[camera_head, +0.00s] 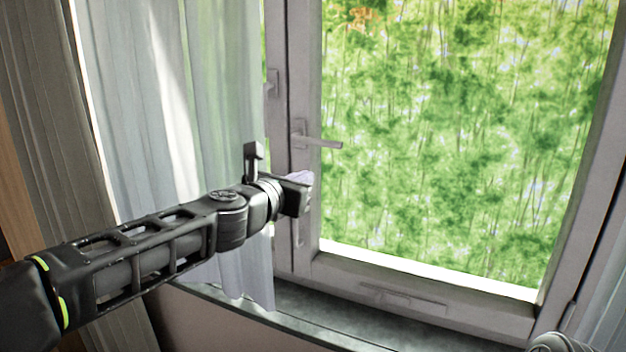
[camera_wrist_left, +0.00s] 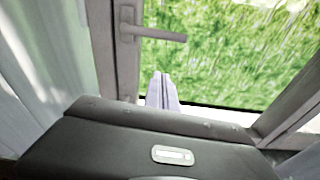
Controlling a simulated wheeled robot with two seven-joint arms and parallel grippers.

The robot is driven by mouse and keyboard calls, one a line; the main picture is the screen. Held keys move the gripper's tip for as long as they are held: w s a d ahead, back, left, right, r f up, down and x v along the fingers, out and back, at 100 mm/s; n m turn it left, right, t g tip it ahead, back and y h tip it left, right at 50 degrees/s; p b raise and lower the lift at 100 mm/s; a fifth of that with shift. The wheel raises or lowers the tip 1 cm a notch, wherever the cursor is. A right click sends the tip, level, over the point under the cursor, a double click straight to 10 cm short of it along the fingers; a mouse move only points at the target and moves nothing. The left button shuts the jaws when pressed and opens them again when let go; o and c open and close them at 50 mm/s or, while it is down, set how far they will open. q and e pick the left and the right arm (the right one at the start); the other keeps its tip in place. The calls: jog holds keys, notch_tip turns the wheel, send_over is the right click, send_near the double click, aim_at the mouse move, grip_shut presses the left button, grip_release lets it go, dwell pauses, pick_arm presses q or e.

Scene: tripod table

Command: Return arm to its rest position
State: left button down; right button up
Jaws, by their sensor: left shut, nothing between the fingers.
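My left arm reaches in from the lower left in the head view. Its left gripper (camera_head: 300,177) is shut and empty, raised in front of the window frame. The pale fingertips also show closed together in the left wrist view (camera_wrist_left: 162,90). The window handle (camera_head: 318,142) points to the right, a little above and beyond the gripper; it also shows in the left wrist view (camera_wrist_left: 155,33). I cannot tell the exact gap between gripper and frame. My right gripper is not in view.
A sheer white curtain (camera_head: 150,110) hangs left of the window, partly behind my left arm. A grey sill (camera_head: 330,318) runs below the window. Green foliage shows through the glass (camera_head: 450,140). A darker curtain (camera_head: 45,100) hangs at far left.

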pick_arm(q)
jog(key=shift+s+a, duration=0.25)
jog(key=shift+s, duration=0.2)
jog(key=s+f+m+g+y, duration=0.1)
jog(key=s+f+m+g, duration=0.25)
jog(key=f+m, duration=1.15)
jog(key=s+f+m+g+y, duration=0.1)
jog(key=s+f+m+g, duration=0.45)
jog(key=f, duration=1.85)
jog(key=s+f+m+g, duration=0.3)
jog(key=s+f+m, duration=0.1)
jog(key=s+f, duration=0.8)
jog(key=s+f+m+g, duration=0.2)
jog(key=s+f+m, duration=0.2)
jog(key=s+f, duration=0.9)
jog(key=s, duration=0.4)
jog(key=shift+s+a+g, duration=0.15)
jog(key=shift+s+g, duration=0.25)
